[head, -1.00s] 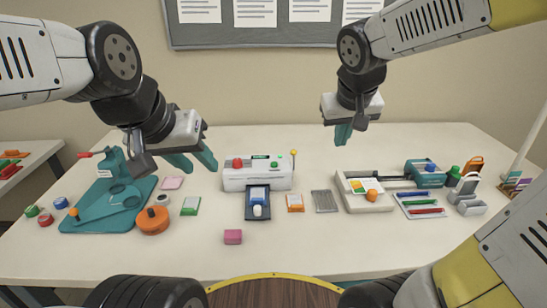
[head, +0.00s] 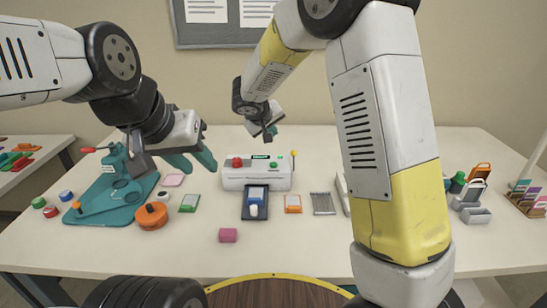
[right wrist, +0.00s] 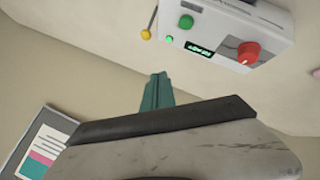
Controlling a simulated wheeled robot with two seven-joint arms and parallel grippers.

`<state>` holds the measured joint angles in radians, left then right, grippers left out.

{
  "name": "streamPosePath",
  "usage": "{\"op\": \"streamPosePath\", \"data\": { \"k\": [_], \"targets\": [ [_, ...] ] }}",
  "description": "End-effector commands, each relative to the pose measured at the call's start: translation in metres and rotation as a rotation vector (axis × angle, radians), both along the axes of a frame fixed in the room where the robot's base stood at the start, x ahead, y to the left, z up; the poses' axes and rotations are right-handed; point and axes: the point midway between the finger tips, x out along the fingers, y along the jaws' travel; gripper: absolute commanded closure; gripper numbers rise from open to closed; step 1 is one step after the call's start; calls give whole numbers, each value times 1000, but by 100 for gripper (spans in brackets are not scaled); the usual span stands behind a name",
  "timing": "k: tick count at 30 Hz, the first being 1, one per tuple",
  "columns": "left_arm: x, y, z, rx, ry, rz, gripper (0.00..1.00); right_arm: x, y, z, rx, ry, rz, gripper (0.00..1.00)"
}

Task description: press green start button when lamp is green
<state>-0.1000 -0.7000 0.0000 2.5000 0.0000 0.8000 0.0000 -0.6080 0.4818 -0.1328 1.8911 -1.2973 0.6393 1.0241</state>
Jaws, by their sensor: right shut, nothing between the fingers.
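The white laminator (head: 257,180) stands mid-table with a red knob (head: 237,162), a lit display and a green button (head: 273,165) on top. In the right wrist view the green button (right wrist: 187,21), display (right wrist: 200,48), red knob (right wrist: 248,52) and a small glowing green lamp (right wrist: 169,39) show on the machine. My right gripper (head: 268,133) is shut and empty, above and behind the laminator's top, apart from the button. Its closed teal fingers show in the right wrist view (right wrist: 157,90). My left gripper (head: 192,160) is open and empty, left of the laminator.
A yellow-tipped rod (head: 294,154) stands at the laminator's right end. A dark tray (head: 255,213) with a blue-and-white item sits in front. A teal tool (head: 115,195) and orange round object (head: 151,216) lie left. My right arm hides part of the right table.

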Motion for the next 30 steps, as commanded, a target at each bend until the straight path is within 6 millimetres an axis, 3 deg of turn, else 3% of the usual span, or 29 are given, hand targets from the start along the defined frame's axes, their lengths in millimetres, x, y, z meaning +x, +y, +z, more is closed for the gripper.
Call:
{"op": "streamPosePath", "data": {
  "k": [11, 30],
  "targets": [
    [0, 0, 0, 0, 0, 0, 64, 0, -1, -5, 0, 2, -2, 100],
    [0, 0, 0, 0, 0, 0, 64, 0, -1, -81, -1, 2, -2, 100]
  ]
}}
